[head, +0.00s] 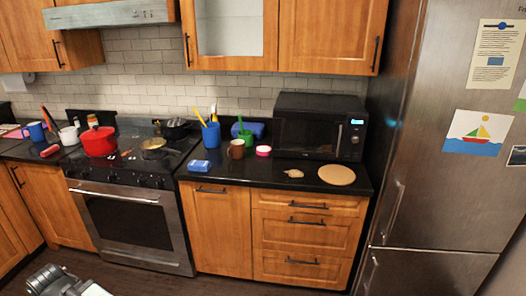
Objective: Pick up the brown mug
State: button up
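The brown mug (236,149) stands upright on the black counter, between the stove and the microwave. A blue cup with utensils (211,135) stands just left of it, and a small pink-and-white round item (263,150) sits to its right. A green cup (245,136) is close behind it. Part of my arm shows at the bottom left, low and well away from the mug. My gripper's fingers cannot be made out, so its opening is unclear.
The microwave (320,128) stands right of the mug. A red pot (98,141) is on the stove (134,218). The fridge (440,150) bounds the right. Floor in front is clear.

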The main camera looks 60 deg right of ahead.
aim_at(238, 147)
jog(key=z, duration=2.3)
jog(key=k, duration=1.15)
jog(key=z, duration=0.15)
jog(key=i, duration=2.1)
jog(key=u, duration=1.65)
jog(key=i, duration=1)
jog(key=u, duration=0.5)
jog(key=k, duration=0.75)
jog(key=u, duration=0.2)
